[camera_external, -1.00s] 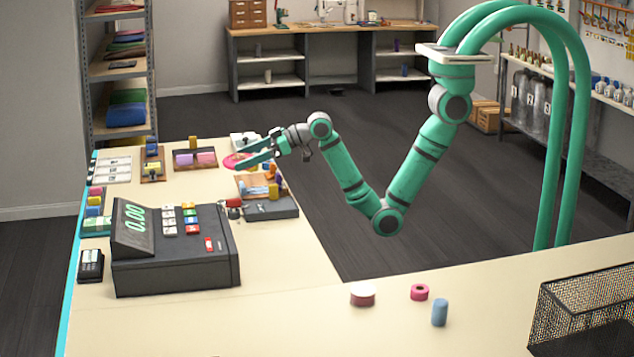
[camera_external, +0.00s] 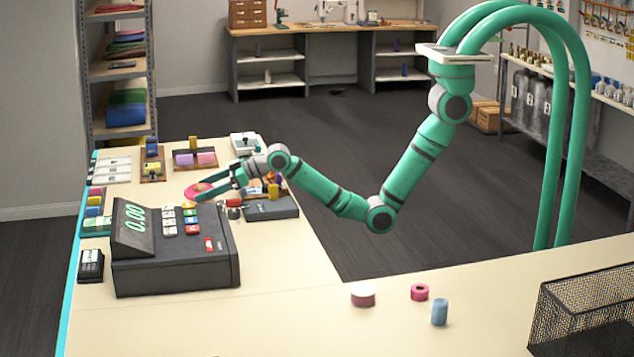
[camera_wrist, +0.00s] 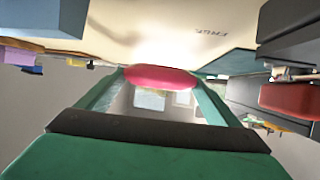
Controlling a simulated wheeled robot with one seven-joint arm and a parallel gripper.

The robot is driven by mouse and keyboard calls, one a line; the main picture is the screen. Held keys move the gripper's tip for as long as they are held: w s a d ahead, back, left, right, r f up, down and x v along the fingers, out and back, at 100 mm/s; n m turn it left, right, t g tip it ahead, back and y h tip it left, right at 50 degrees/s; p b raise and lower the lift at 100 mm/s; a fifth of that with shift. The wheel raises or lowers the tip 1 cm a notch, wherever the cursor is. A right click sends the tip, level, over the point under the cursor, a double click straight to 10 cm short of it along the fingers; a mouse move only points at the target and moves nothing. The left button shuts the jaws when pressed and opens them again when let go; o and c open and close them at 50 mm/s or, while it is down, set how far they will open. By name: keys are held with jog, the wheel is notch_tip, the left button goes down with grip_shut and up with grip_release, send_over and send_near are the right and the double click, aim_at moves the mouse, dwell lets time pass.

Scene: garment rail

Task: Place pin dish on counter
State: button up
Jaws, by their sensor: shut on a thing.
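The pin dish (camera_external: 199,189) is a pink-red round dish, held at the tips of my gripper (camera_external: 201,190) in the external view. It also shows in the wrist view (camera_wrist: 160,77) as a red rounded shape between the two green fingers (camera_wrist: 160,85). My gripper is shut on it, on the far side of the cash register. The counter (camera_external: 285,265) is a cream surface under and around it. I cannot tell whether the dish touches the counter or is just above it.
The black cash register (camera_external: 175,270) stands close in front of my gripper. A dark tray (camera_external: 272,210) with small blocks lies to its right, and another tray (camera_external: 195,160) lies behind.

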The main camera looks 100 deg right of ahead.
jog(key=shift+f, duration=1.35)
jog(key=shift+s+f, duration=0.1)
jog(key=shift+f, duration=0.1)
jog(key=o, duration=1)
jog(key=shift+r, duration=0.1)
jog(key=shift+s+r, duration=0.1)
jog(key=shift+r, duration=0.05)
jog(key=v, duration=1.1)
jog(key=shift+s+r, duration=0.2)
jog(key=shift+s, duration=0.15)
